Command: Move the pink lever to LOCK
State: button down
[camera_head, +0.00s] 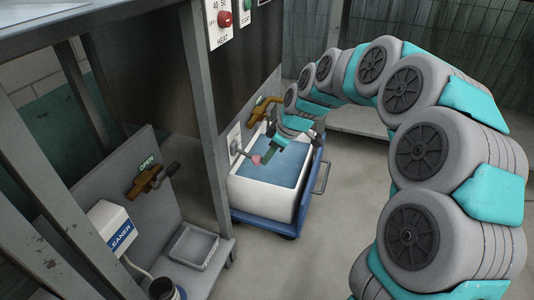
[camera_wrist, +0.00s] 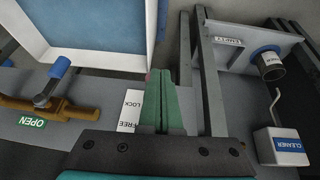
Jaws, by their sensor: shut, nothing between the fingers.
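The pink lever's round knob (camera_head: 256,159) shows in the head view at the end of a grey rod, which reaches out from a white plate (camera_head: 234,142) on the panel over the tub. The fingers (camera_wrist: 158,76) fill the middle of the wrist view. I cannot tell whether they touch the knob or which label the lever is at.
A white tub of blue water (camera_head: 305,195) on a blue cart (camera_head: 265,226) stands below my gripper. A brown valve (camera_head: 262,108) is behind it. A grey post (camera_head: 207,125) separates this bay from another with an OPEN valve (camera_head: 150,181) and a cleaner box (camera_head: 112,222).

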jog(key=shift+f, duration=0.35)
dwell(0.4)
